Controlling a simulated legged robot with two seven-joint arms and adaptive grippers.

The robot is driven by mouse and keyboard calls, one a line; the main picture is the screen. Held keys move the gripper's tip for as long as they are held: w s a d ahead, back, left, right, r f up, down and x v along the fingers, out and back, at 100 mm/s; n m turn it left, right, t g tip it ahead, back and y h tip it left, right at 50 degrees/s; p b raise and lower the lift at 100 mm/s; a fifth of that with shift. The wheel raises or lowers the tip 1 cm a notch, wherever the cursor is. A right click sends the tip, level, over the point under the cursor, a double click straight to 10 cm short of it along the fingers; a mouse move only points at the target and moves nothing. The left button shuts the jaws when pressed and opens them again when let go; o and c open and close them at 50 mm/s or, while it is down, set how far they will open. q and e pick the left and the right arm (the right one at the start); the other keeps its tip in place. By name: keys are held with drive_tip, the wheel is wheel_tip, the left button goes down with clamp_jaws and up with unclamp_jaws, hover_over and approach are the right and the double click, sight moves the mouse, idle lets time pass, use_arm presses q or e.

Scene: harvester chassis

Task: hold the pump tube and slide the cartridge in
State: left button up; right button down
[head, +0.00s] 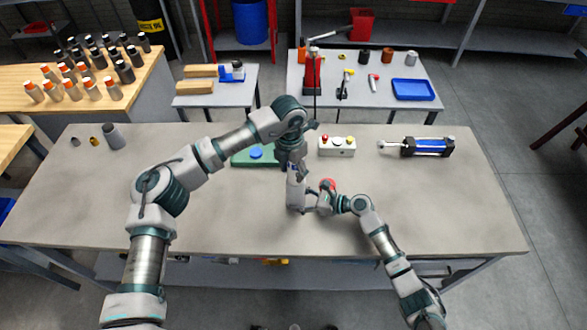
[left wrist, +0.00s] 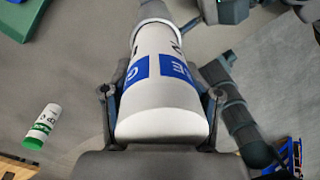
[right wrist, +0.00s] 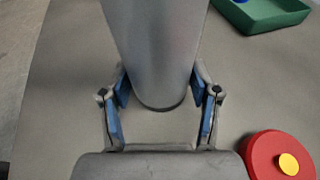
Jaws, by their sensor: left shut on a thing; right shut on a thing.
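My left gripper (head: 294,170) is shut on a white cartridge (left wrist: 160,95) with a blue printed label, one finger on each side. It also shows in the left wrist view (left wrist: 160,105). The cartridge points down at the grey pump tube (left wrist: 152,8). A dark ring shows where the two meet; I cannot tell how deep the cartridge sits. My right gripper (head: 311,204) is shut on the tube, which stands upright over the bench. In the right wrist view, blue finger pads flank the grey tube (right wrist: 155,45), with the gripper (right wrist: 160,108) around its lower part.
A red disc with a yellow centre (right wrist: 283,158) lies close beside the tube. A green tray (head: 240,160), a button box (head: 337,147) and a blue-black cylinder (head: 428,147) sit along the bench's back. A white cartridge with green end (left wrist: 42,127) lies apart. The bench front is clear.

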use_arm(q)
drive_tip(key=shift+f, duration=1.55)
idle(1.9)
drive_tip(key=o, duration=1.5)
drive_tip(key=shift+r, duration=0.1)
drive_tip(key=r, duration=1.1)
drive_tip(key=shift+w+a+r, duration=0.2)
drive_tip(key=shift+a+r, duration=0.05)
drive_tip(key=shift+r, duration=0.1)
use_arm(e)
drive_tip(key=shift+c, duration=0.9)
unclamp_jaws()
